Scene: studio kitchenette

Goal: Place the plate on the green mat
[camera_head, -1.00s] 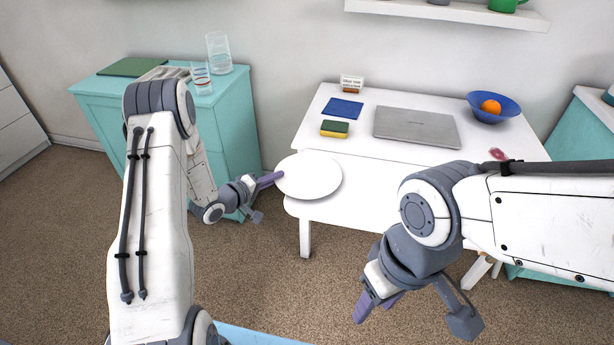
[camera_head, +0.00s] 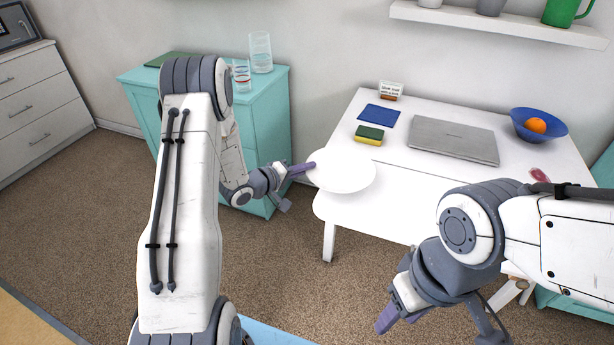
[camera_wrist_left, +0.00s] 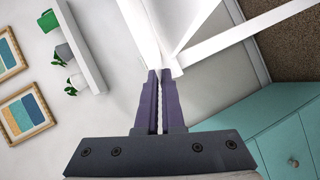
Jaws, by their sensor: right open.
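The white plate (camera_head: 343,172) is held out flat at the near left corner of the white table in the head view. My left gripper (camera_head: 305,168) is shut on its left rim; the fingers (camera_wrist_left: 159,90) are close together in the left wrist view, with a thin white edge between them. The green mat (camera_head: 168,58) lies on top of the teal cabinet at the back left, mostly hidden behind my left arm. My right gripper (camera_head: 390,318) is open and empty, low in front of the table.
Two clear glasses (camera_head: 260,52) (camera_head: 241,76) stand on the teal cabinet (camera_head: 270,110), close to the mat. The white table (camera_head: 430,178) holds a laptop (camera_head: 453,140), a sponge (camera_head: 369,135), a blue cloth (camera_head: 379,115) and a blue bowl (camera_head: 555,126) with an orange.

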